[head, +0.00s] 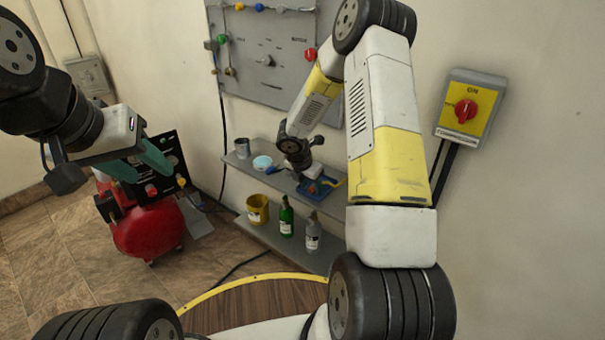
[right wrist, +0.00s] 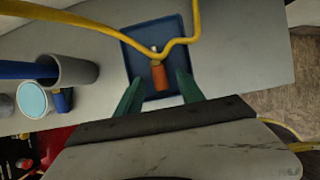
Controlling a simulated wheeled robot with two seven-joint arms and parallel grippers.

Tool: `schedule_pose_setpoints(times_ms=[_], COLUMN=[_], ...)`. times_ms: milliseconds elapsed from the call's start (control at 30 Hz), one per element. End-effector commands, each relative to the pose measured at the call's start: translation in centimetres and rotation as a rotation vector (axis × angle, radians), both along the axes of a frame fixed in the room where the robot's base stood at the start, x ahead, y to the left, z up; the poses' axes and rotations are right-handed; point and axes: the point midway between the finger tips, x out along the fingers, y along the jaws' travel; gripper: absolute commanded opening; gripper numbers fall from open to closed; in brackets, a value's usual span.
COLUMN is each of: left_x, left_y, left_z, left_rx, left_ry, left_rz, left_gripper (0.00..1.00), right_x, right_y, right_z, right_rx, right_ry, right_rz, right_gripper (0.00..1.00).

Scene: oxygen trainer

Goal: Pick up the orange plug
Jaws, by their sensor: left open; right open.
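In the right wrist view the orange plug (right wrist: 159,77) lies in a blue tray (right wrist: 137,62) on the grey shelf. It has a metal tip, and a yellow hose passes across just beyond it. My right gripper (right wrist: 156,93) is open, with its green fingers on either side of the plug's near end; I cannot tell whether they touch it. In the head view my right gripper (head: 305,178) is over the shelf beside the blue tray (head: 317,190), and the plug is hard to make out there. My left gripper (head: 140,165) is open and empty at the left, in front of the red compressor.
A grey cup (right wrist: 75,70) and a light-blue-topped container (right wrist: 32,99) stand left of the tray. The lower shelf holds a yellow bucket (head: 257,209), a green bottle (head: 286,217) and a clear bottle (head: 312,232). A red compressor (head: 150,228) stands on the floor. The grey panel (head: 265,50) is behind.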

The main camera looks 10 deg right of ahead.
Motion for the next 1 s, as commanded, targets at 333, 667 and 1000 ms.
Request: schedule_pose_setpoints(times_ms=[333,667,1000], left_x=[0.0,0.0,0.0], left_y=[0.0,0.0,0.0], left_z=[0.0,0.0,0.0], left_rx=[0.0,0.0,0.0], left_ry=[0.0,0.0,0.0], left_rz=[0.0,0.0,0.0], left_gripper=[0.44,0.44,0.44], right_x=[-0.01,-0.03,-0.06], right_y=[-0.02,-0.01,-0.03], right_z=[0.04,0.04,0.04], right_rx=[0.0,0.0,-0.001], right_ry=[0.0,0.0,0.001], right_rz=[0.0,0.0,0.0], right_gripper=[0.08,0.0,0.0])
